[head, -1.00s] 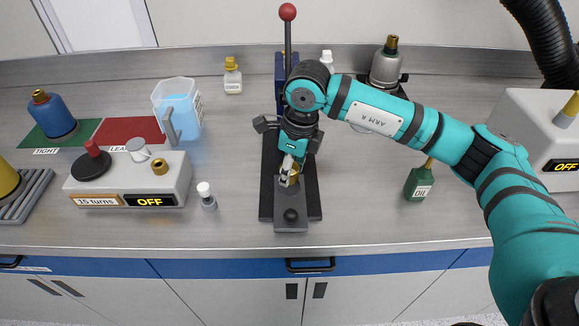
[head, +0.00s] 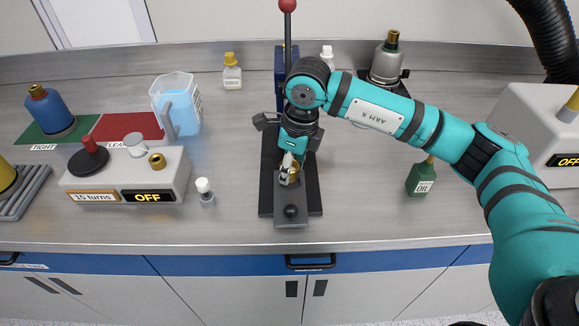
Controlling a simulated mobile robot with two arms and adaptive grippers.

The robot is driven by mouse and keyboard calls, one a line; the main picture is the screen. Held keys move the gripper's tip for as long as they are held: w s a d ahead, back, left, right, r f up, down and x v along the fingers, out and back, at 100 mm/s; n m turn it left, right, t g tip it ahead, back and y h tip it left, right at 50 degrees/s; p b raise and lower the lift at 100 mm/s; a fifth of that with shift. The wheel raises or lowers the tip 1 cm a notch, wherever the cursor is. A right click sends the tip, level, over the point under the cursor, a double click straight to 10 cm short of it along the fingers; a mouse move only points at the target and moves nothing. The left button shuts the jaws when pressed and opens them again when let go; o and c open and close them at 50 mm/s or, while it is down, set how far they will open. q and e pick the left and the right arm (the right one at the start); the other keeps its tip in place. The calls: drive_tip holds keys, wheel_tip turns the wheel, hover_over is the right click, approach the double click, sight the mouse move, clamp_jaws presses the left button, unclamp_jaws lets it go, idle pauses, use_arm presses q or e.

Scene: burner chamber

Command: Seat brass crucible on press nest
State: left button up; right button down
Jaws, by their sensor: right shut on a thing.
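The brass crucible (head: 294,172) is a small gold-coloured piece low over the dark press base. My right gripper (head: 289,171) points down and is shut on it. The gripper and wrist hide most of the press nest. I cannot tell whether the crucible touches the nest. My left gripper is not in view.
A small white-capped vial (head: 205,193) stands left of the press, beside a control box (head: 125,184) marked OFF. A green oil bottle (head: 421,178) stands to the right, under my right arm. The counter front between them is clear.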

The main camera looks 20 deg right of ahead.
idle(1.0)
drive_tip(key=shift+f+b, duration=0.1)
drive_tip(key=shift+b, duration=0.25)
drive_tip(key=shift+f+b, duration=0.9)
drive_tip(key=shift+f, duration=0.1)
drive_tip(key=c, duration=0.7)
unclamp_jaws()
drive_tip(key=shift+c, duration=0.2)
